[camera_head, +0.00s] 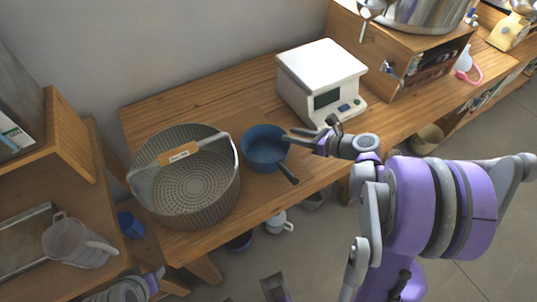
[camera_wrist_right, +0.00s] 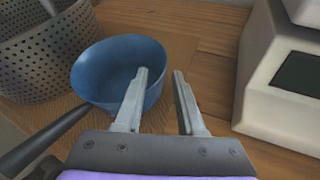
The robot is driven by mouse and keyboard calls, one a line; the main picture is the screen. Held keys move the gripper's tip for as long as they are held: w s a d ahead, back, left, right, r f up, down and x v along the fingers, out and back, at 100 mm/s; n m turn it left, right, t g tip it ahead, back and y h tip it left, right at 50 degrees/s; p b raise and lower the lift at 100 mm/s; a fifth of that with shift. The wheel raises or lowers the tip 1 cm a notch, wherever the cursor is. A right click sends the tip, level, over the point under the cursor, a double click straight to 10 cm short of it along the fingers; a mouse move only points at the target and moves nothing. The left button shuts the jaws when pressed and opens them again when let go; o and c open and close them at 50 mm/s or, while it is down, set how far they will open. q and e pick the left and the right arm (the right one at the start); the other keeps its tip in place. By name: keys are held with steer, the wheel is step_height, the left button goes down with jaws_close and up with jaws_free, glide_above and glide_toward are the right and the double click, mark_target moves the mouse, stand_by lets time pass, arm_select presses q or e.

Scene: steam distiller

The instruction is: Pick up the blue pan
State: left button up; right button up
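The blue pan (camera_head: 259,146) sits upright on the wooden bench, right of the perforated basket, with its dark handle pointing toward me. In the right wrist view the pan (camera_wrist_right: 97,68) lies left of centre, and its handle runs to the lower left. My right gripper (camera_head: 287,137) is at the pan's right rim.
The perforated basket (camera_head: 218,197) with a hoop handle stands close left of the pan. A white scale-like device (camera_head: 322,67) stands behind and right. A clear jug (camera_head: 72,247) is on a lower-left surface. A blue cup (camera_head: 130,226) is near it.

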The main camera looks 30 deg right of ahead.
mark_target(281, 131)
steer(key=x, duration=0.5)
steer(key=shift+w+d, duration=0.1)
steer(key=shift+w, duration=0.15)
steer(key=shift+r, duration=0.1)
jaws_close()
stand_by(1.1)
